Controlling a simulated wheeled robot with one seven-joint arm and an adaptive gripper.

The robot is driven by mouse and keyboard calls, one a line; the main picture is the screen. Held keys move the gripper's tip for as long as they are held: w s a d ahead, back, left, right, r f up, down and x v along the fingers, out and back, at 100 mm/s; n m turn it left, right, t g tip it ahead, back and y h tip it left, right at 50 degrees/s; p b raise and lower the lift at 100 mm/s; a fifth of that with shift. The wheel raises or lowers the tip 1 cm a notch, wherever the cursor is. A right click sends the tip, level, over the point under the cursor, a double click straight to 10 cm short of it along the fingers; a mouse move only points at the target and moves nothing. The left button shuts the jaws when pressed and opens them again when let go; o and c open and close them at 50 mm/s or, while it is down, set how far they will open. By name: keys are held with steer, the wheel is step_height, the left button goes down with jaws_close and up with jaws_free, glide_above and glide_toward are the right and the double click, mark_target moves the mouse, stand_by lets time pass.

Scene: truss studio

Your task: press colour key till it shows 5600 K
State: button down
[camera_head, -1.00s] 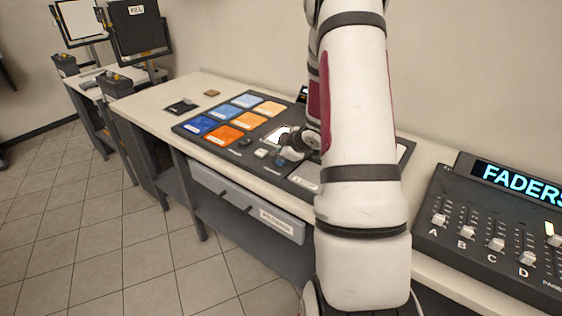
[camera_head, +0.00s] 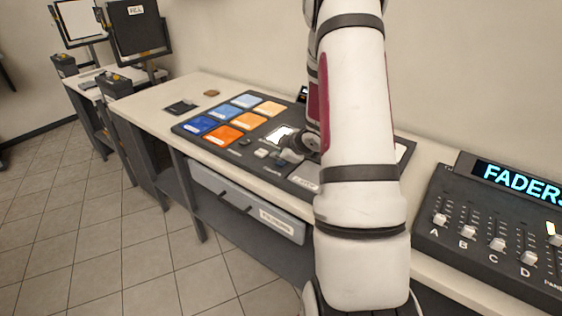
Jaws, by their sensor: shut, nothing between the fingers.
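A dark control panel (camera_head: 207,138) lies on the cream bench, with blue and orange colour tiles at its left. My gripper (camera_head: 287,157) is shut and empty, low over the front middle of the panel, beside a small pale key (camera_head: 262,153). I cannot tell whether it touches the panel or a key. A lit white square (camera_head: 279,135) is just behind it. I cannot make out which key is the colour key. My arm hides most of the panel's right part and any display there, so no kelvin value is readable.
A fader console (camera_head: 480,235) with a lit "FADERS" display stands at the right. A grey drawer (camera_head: 245,205) hangs under the bench front. Lamp panels (camera_head: 137,32) stand at the back left. A small dark pad (camera_head: 180,107) lies left of the panel.

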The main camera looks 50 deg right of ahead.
mark_target(279, 163)
steer(key=shift+r, duration=0.1)
steer(key=shift+r+p, duration=0.75)
steer(key=shift+p, duration=0.1)
step_height(279, 163, up, 5)
steer(key=p, duration=0.4)
steer(key=shift+s, duration=0.1)
stand_by(0.7)
